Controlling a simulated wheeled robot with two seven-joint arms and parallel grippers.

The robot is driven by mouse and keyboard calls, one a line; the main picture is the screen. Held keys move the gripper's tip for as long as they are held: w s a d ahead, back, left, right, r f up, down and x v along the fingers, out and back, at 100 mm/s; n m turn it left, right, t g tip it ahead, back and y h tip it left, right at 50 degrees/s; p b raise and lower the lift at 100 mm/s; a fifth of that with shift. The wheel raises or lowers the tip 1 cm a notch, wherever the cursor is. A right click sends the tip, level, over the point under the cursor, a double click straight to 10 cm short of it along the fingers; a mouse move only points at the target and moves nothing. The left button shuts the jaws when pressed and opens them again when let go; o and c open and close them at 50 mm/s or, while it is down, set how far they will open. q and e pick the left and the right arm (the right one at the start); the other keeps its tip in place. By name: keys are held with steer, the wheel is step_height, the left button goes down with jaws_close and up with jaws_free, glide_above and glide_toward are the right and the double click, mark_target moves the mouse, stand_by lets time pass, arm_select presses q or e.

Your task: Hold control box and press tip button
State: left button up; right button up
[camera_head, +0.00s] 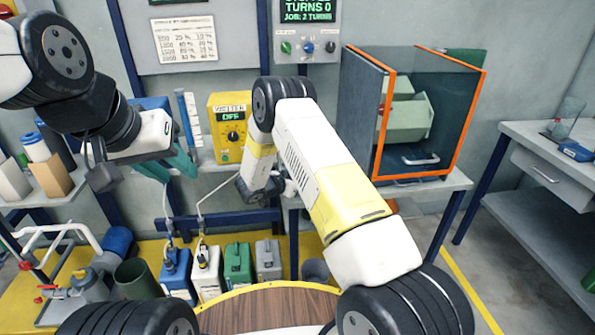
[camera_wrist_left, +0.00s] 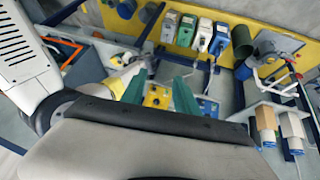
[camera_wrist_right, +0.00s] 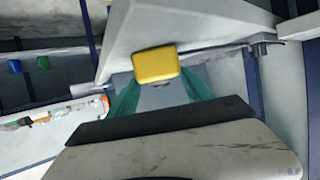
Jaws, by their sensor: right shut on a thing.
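A yellow box (camera_wrist_right: 155,65), which looks like the control box, sits between the green fingers of my right gripper (camera_wrist_right: 158,90) in the right wrist view. The gripper is shut on it; no button shows on the side I see. In the head view my right forearm hides this gripper and box. My left gripper (camera_head: 168,166) is open and empty in front of the back bench, its fingers apart in the left wrist view (camera_wrist_left: 160,85). A yellow WETTER box (camera_head: 231,127) with a dial and an OFF display stands to its right, apart from it. I cannot identify the tip button.
An orange-framed glass cabinet (camera_head: 378,110) holding a pale green barrel (camera_head: 405,118) stands right of centre. A knob panel (camera_head: 307,47) is on the wall. Several canisters (camera_head: 238,265) stand low on a yellow platform. A side table (camera_head: 545,135) is at right.

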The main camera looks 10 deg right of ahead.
arm_select(q)
jaws_close()
stand_by(1.6)
